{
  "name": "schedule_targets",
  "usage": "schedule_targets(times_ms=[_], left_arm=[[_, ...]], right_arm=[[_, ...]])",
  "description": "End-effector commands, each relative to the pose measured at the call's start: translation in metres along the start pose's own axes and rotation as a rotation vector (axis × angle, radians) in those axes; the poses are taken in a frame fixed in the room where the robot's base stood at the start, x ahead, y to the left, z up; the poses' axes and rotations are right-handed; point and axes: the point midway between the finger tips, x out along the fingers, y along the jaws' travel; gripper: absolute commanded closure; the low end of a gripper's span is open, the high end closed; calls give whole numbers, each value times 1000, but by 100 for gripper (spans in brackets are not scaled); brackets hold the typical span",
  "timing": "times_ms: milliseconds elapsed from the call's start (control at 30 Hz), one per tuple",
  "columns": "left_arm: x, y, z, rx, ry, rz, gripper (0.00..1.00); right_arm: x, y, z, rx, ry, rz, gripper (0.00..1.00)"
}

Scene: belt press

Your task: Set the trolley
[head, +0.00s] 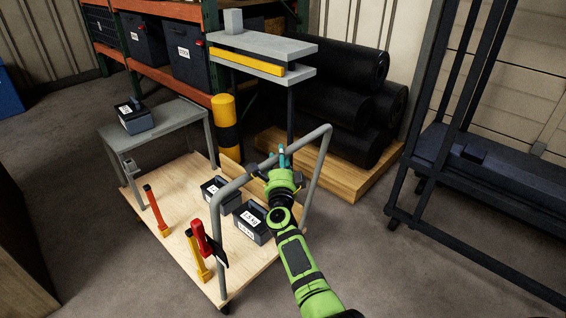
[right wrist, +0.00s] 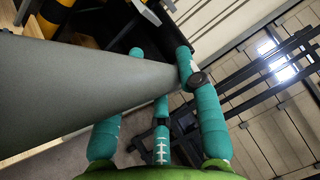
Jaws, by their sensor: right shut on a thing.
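The trolley has a light wooden deck (head: 180,222) and a grey tubular handle (head: 318,160). It stands in the middle of the head view. My right gripper (head: 283,158) is at the handle's top bar, its teal fingers closed around it. In the right wrist view the grey bar (right wrist: 60,95) runs between the teal fingers (right wrist: 160,80). Two dark labelled bins (head: 250,221) stand on the deck. An orange upright (head: 157,212) and a yellow one (head: 196,256) are at its left side. A red tool (head: 200,238) is beside the handle's near leg. My left gripper is out of view.
A yellow-black bollard (head: 224,112) and a grey press (head: 265,43) are behind. Black rolls (head: 345,70) lie on a pallet (head: 342,184). A dark rack (head: 490,170) is right; floor between is clear.

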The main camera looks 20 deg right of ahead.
Motion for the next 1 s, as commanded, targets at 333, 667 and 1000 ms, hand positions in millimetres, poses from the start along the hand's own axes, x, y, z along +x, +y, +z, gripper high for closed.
schedule_targets(times_ms=[333, 667, 1000], left_arm=[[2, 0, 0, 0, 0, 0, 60], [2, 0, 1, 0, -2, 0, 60], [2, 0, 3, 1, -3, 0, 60]], right_arm=[[4, -1, 2, -11, 3, -5, 100], [4, -2, 2, -8, 2, -7, 40], [2, 0, 2, -3, 1, -1, 40]])
